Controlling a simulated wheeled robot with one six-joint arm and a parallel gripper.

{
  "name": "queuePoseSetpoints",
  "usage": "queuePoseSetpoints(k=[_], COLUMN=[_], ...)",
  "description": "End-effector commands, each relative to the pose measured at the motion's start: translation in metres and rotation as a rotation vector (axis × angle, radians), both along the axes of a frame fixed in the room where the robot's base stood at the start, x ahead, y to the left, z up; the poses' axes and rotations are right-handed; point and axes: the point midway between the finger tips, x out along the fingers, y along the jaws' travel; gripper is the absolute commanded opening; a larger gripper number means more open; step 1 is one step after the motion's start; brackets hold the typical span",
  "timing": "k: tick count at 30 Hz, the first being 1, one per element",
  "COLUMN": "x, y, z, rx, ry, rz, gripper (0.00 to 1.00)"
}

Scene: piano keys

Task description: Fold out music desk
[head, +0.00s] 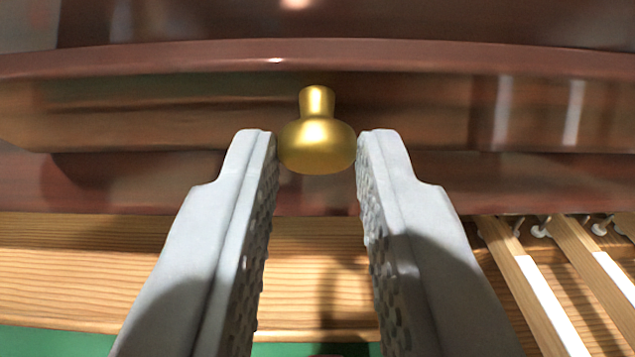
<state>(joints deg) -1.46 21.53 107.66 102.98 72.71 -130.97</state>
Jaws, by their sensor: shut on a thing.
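A gold knob (316,146) with a narrow neck sits in the upper middle of the head view. It is fixed to a polished reddish-brown wooden panel (420,112), which I take to be the music desk. My gripper (316,150) reaches up from the bottom of the view, its two grey fingers on either side of the knob. The fingertips are shut on the knob's wide round end. The knob's neck stays visible beyond the fingertips.
A dark red-brown wooden rail (450,58) runs across the view above the knob. Below is a light wooden board (90,265) with a green strip (50,341) at lower left. Light wooden key sticks with white strips (555,305) lie at lower right.

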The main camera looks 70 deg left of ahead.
Motion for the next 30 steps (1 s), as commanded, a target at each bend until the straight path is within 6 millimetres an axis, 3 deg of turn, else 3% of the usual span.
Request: queuePoseSetpoints(k=[20,21,23,30], x=[-0.0001,-0.0001,-0.0002,-0.0003], y=[-0.0012,-0.0012,-0.0012,-0.0009], z=[-0.0054,-0.0054,-0.0054,-0.0049], rx=[0.054,0.053,0.054,0.054], ry=[-0.019,-0.018,-0.019,-0.019], rz=[0.000,0.000,0.000,0.000], gripper=[0.00,0.29,0.41,0.42])
